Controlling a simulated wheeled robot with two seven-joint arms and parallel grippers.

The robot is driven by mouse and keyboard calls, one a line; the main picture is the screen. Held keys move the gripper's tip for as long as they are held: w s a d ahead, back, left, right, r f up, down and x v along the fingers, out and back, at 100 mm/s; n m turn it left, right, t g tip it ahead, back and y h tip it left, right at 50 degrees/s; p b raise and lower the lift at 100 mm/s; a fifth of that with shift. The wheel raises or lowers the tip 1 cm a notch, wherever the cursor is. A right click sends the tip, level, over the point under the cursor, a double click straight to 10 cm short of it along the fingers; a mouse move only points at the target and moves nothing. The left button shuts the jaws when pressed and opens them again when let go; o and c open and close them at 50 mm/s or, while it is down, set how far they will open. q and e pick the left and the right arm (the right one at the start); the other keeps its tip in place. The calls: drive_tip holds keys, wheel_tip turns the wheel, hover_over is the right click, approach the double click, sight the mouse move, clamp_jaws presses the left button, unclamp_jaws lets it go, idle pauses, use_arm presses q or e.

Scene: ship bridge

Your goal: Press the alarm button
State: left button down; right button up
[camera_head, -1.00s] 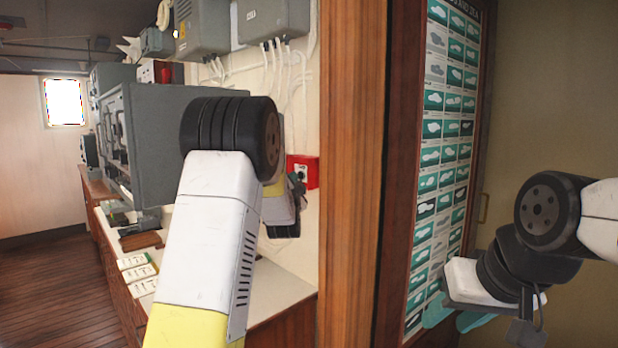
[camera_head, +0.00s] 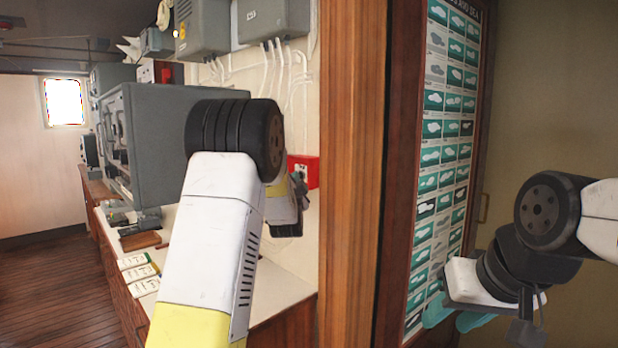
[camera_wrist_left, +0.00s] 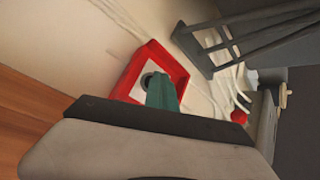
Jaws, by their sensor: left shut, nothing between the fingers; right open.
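The alarm box is a red square frame (camera_head: 309,170) on the white wall, just left of the wooden post. In the left wrist view the red frame (camera_wrist_left: 173,64) surrounds a white plate with a dark round button (camera_wrist_left: 147,78). My left gripper (camera_head: 302,190) is at the box, covering part of its left side. Its teal fingertips (camera_wrist_left: 162,93) are shut and empty, overlapping the button's edge in the wrist view. I cannot tell whether they touch it. My right gripper (camera_head: 455,318) is open and empty, low at the right, in front of the poster.
A wooden post (camera_head: 352,170) stands close right of the box. A poster (camera_head: 447,150) with cloud pictures hangs beyond it. A grey cabinet (camera_head: 155,130) and a counter (camera_head: 282,268) lie to the left. Cables (camera_head: 285,65) run above the box.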

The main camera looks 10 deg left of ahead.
use_arm(q)
drive_tip(key=shift+s+a, duration=0.45)
drive_tip(key=shift+s, duration=0.2)
drive_tip(key=shift+s+a, duration=0.8)
drive_tip(key=shift+s, duration=0.2)
drive_tip(key=shift+s+a, duration=0.75)
drive_tip(key=shift+s, duration=0.25)
